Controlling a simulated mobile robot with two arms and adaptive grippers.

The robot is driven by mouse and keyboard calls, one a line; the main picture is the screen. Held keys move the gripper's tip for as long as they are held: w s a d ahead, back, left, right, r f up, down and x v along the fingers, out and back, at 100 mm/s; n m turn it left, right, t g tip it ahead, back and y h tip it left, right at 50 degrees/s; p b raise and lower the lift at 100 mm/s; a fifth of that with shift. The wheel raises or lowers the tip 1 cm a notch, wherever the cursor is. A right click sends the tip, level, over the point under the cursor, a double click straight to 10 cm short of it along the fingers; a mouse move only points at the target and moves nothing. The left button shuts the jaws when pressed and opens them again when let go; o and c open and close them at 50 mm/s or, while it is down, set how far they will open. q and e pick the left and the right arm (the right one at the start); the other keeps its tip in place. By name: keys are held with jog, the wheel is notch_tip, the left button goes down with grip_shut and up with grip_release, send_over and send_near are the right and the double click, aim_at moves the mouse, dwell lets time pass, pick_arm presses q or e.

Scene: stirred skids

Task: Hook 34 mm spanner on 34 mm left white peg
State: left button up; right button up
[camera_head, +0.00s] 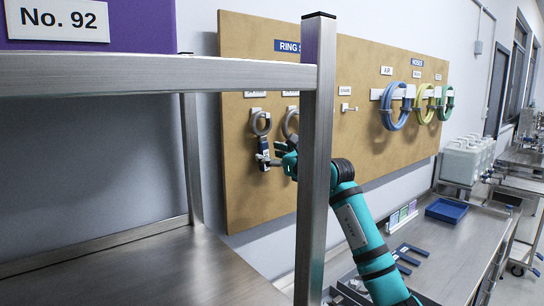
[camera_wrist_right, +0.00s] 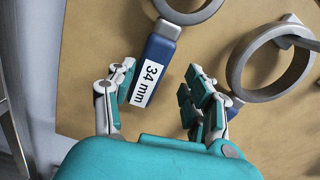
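The 34 mm spanner (camera_head: 261,125) has a grey ring and a dark blue handle. It is upright at the left part of the tan board, ring up. In the wrist view its blue handle (camera_wrist_right: 156,50) carries a white "34 mm" label, and its ring is cut off at the top edge. My right gripper (camera_wrist_right: 155,82) is open, with a finger on each side of the handle's lower end and a gap on the right side. It also shows in the head view (camera_head: 277,156), partly behind a post. The left white peg is not clearly seen; whether the ring is on it I cannot tell.
A second ring spanner (camera_head: 291,124) hangs just right; its ring (camera_wrist_right: 236,72) is close to my right fingers. A metal shelf post (camera_head: 315,150) and beam (camera_head: 150,73) stand in front. Coloured hoses (camera_head: 394,106) hang farther right. A blue tray (camera_head: 446,210) lies on the bench below.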

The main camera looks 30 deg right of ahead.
jog(key=s, duration=1.2)
jog(key=shift+d, duration=0.45)
